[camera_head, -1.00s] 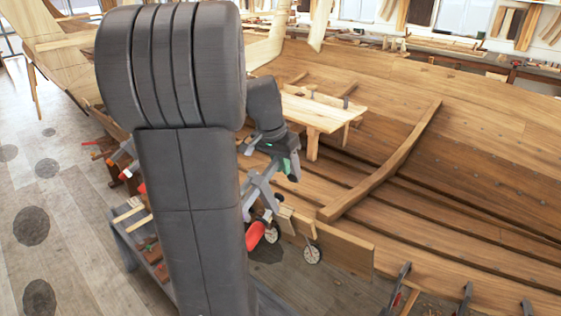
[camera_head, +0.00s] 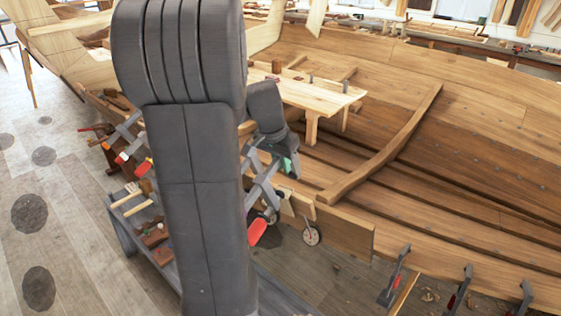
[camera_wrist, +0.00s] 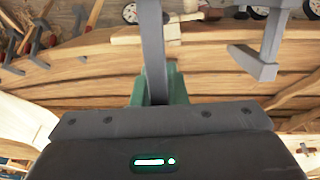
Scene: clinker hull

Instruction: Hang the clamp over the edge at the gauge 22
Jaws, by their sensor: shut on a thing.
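My gripper (camera_head: 284,165) is shut on a grey metal clamp (camera_head: 262,192) with a red handle (camera_head: 258,232). In the wrist view the clamp's grey bar (camera_wrist: 153,50) runs up from between the green fingers, and a clamp jaw (camera_wrist: 262,70) hangs at the right. The clamp is held beside the hull's plank edge (camera_head: 345,232); I cannot tell whether they touch.
More clamps, such as one with a red handle (camera_head: 394,278), grip the hull edge at lower right. A low wooden bench (camera_head: 315,95) stands inside the hull. A grey cart (camera_head: 150,260) with tools is at left. My arm hides part of the scene.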

